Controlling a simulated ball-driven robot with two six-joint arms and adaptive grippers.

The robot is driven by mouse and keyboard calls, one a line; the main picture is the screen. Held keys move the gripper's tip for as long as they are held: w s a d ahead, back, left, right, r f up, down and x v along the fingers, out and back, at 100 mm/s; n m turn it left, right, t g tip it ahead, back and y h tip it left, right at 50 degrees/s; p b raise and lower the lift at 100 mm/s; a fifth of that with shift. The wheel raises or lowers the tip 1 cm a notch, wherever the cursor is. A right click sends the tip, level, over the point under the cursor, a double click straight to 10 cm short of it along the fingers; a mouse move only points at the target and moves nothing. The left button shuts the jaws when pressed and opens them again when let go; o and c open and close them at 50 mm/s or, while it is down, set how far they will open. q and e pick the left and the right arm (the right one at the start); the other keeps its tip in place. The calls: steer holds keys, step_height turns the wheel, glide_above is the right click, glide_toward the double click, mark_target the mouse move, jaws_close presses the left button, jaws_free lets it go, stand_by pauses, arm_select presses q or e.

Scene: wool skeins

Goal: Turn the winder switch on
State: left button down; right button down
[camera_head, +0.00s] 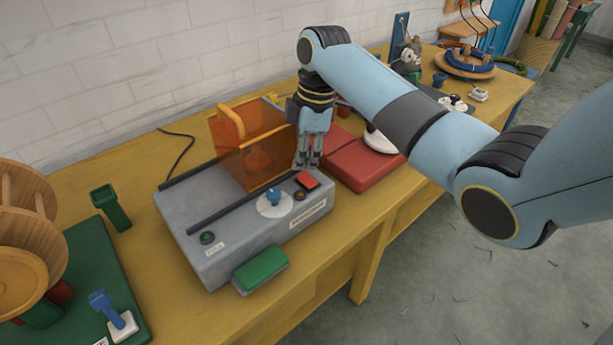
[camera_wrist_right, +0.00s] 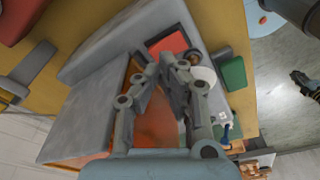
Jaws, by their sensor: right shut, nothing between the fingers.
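The grey winder box (camera_head: 235,250) stands on the wooden table, with an orange see-through guard (camera_head: 238,150) at its back. A red rocker in a dark frame (camera_head: 307,181) sits near the box's right end, and it also shows in the wrist view (camera_wrist_right: 168,44). I take it for the switch; its position is too small to tell. A blue knob on a white dial (camera_head: 273,197) is left of it. My right gripper (camera_head: 307,166) is shut and empty, pointing down just behind the red rocker. In the wrist view its fingertips (camera_wrist_right: 165,72) appear close to the rocker; contact is unclear.
A green pad (camera_head: 262,268) sits at the box's front. A red case (camera_head: 365,172) lies close on the right. A green board (camera_head: 90,265) with wooden reels and a blue lever (camera_head: 102,304) is at the left.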

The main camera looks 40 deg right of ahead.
mark_target(304, 175)
steer(key=shift+s+f+b, duration=0.1)
steer(key=shift+f+b, duration=0.45)
steer(key=shift+f, duration=0.7)
stand_by(0.7)
steer(key=shift+r+p, duration=0.75)
steer(key=shift+p, duration=0.15)
step_height(304, 175, up, 6)
steer(key=p, duration=0.6)
steer(key=shift+f, duration=0.25)
